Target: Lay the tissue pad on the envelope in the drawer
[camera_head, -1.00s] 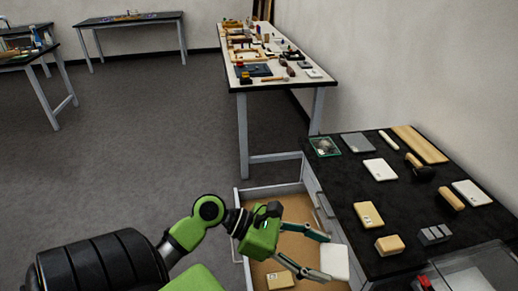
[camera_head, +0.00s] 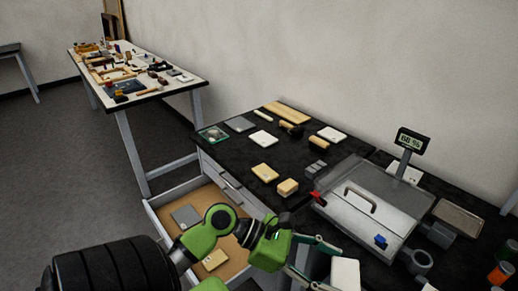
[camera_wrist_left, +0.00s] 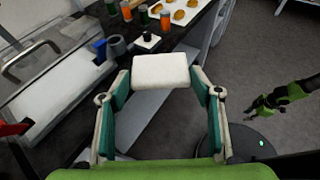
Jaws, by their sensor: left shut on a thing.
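The white tissue pad (camera_head: 345,274) is held at the tips of my left gripper (camera_head: 325,268), beyond the right side of the open drawer (camera_head: 156,220). In the left wrist view the pad (camera_wrist_left: 160,70) sits level between both fingers, above the floor in front of the bench. A tan flat piece with a small label (camera_head: 215,260), which looks like the envelope, lies on the drawer bottom, partly near my arm. A grey flat piece (camera_head: 185,215) lies further back in the drawer. My right gripper (camera_wrist_left: 256,108) shows dark and small at the right of the left wrist view; its jaws are unclear.
The black bench (camera_head: 235,155) carries tan blocks, white pads, stamps and a metal box with a handle (camera_head: 372,205). Jars (camera_head: 498,272) stand at its right. A cluttered white table (camera_head: 180,88) stands at the back left. Open floor lies left of the drawer.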

